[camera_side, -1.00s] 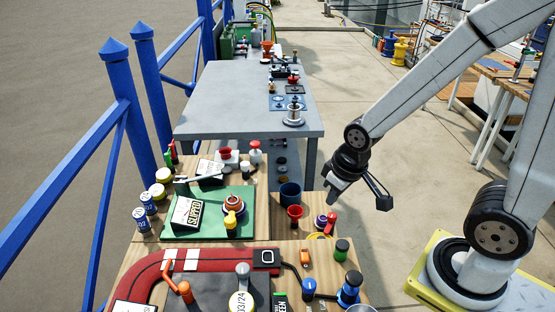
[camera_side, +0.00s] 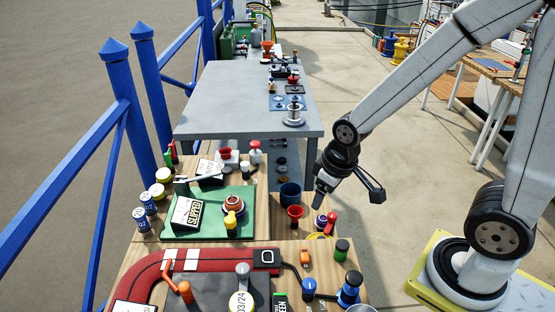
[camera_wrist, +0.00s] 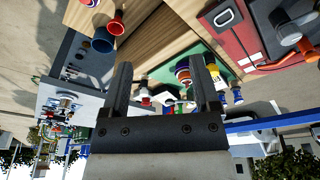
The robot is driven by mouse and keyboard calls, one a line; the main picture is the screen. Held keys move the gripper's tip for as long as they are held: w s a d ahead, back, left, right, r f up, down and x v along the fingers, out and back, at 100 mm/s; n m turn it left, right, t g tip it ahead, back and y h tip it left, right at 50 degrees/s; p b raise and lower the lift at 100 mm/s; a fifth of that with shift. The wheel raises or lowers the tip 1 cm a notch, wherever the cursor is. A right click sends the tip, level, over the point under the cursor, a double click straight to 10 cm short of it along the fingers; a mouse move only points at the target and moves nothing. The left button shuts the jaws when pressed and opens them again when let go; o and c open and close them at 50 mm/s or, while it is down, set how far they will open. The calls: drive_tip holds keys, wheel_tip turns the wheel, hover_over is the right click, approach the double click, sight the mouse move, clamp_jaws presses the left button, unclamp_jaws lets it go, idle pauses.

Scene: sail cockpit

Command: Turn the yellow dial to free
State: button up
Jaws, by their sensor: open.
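The yellow dial (camera_side: 230,222) stands at the front edge of a green board (camera_side: 190,229) on the wooden bench, just in front of a red, white and blue ringed part (camera_side: 234,204). A sign reading SLIPPED (camera_side: 187,213) lies to its left on the board. My gripper (camera_side: 319,199) is in the air to the right of the board, near the blue cup and red funnel, and well apart from the dial. In the wrist view my gripper (camera_wrist: 160,65) has its two fingers spread with nothing held. A small yellow part (camera_wrist: 213,69) shows beside the right finger; its markings are unreadable.
A blue cup (camera_side: 290,194) and a red funnel (camera_side: 295,213) stand below and left of my gripper. A red curved panel (camera_side: 215,261) with levers lies nearer the camera. A grey table (camera_side: 225,110) is behind. Blue railing (camera_side: 125,110) runs along the left.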

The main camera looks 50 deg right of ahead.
drive_tip(key=w+a+n+g, duration=0.1)
drive_tip(key=w+a+n, duration=0.5)
drive_tip(key=w+n, duration=0.4)
drive_tip(key=n+g, duration=0.1)
drive_tip(key=n, duration=0.6)
hover_over(230, 219)
wheel_tip(230, 219, down, 3)
drive_tip(key=shift+r, duration=0.1)
drive_tip(key=shift+f, duration=3.95)
clamp_jaws()
